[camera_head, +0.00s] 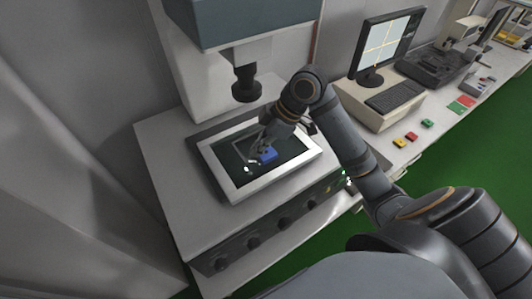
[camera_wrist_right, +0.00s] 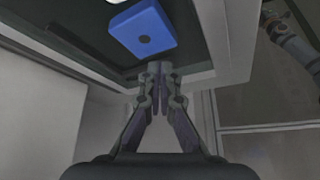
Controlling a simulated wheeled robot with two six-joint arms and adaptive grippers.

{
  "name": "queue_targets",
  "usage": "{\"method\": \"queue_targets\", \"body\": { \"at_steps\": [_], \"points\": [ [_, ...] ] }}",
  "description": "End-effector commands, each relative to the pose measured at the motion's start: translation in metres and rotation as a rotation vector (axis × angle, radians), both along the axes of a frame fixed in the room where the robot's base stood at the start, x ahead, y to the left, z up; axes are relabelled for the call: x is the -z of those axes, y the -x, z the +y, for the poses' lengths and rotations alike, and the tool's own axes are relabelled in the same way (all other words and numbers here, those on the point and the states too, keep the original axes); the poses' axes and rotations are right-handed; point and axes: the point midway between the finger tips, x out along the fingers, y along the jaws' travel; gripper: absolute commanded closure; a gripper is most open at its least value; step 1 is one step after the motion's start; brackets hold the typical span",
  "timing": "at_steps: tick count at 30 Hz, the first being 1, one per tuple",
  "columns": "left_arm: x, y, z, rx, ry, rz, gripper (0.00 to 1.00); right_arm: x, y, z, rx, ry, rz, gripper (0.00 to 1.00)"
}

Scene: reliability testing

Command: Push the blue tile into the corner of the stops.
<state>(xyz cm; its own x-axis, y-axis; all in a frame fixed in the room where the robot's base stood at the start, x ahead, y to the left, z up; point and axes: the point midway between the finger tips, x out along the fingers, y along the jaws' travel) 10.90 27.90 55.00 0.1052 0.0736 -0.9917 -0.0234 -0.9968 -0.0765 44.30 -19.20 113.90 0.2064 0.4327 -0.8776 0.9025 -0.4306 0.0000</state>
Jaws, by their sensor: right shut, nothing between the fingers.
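The blue tile (camera_head: 268,156) lies on the dark glass stage (camera_head: 232,158) inside the white frame. It also shows in the right wrist view (camera_wrist_right: 142,29), flat, with a dark round spot in its middle. My right gripper (camera_head: 259,146) is over the stage beside the tile, fingers pointing down. In the right wrist view the gripper's fingertips (camera_wrist_right: 158,68) are together and empty, close to the tile's near edge; I cannot tell whether they touch it. A small bright white piece (camera_head: 247,169) lies left of the tile. I cannot make out the stops clearly. My left gripper is not in view.
A dark lens (camera_head: 246,84) hangs from the instrument head above the stage's far side. A white frame (camera_head: 244,188) borders the stage. Monitor (camera_head: 388,45), keyboard (camera_head: 394,95) and small coloured blocks (camera_head: 412,136) stand on the bench to the right.

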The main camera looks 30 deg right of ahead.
Motion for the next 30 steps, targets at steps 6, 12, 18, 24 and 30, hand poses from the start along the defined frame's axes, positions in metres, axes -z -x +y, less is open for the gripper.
{"method": "queue_targets", "body": {
  "at_steps": [6,12,18,24,30],
  "points": [
    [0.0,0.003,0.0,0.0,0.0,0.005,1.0,0.0,0.0,0.0,0.0,0.0,0.0,1.0],
    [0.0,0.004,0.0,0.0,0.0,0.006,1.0,0.0,0.0,0.0,0.0,0.0,0.0,1.0],
    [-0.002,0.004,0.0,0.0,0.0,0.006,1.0,0.0,0.0,-0.004,0.0,0.003,0.001,1.0],
    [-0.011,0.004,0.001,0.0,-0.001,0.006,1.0,-0.002,-0.002,-0.033,0.004,0.009,0.004,1.0],
    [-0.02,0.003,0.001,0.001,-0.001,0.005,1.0,-0.002,-0.004,-0.061,0.002,0.008,0.004,1.0]
  ]
}}
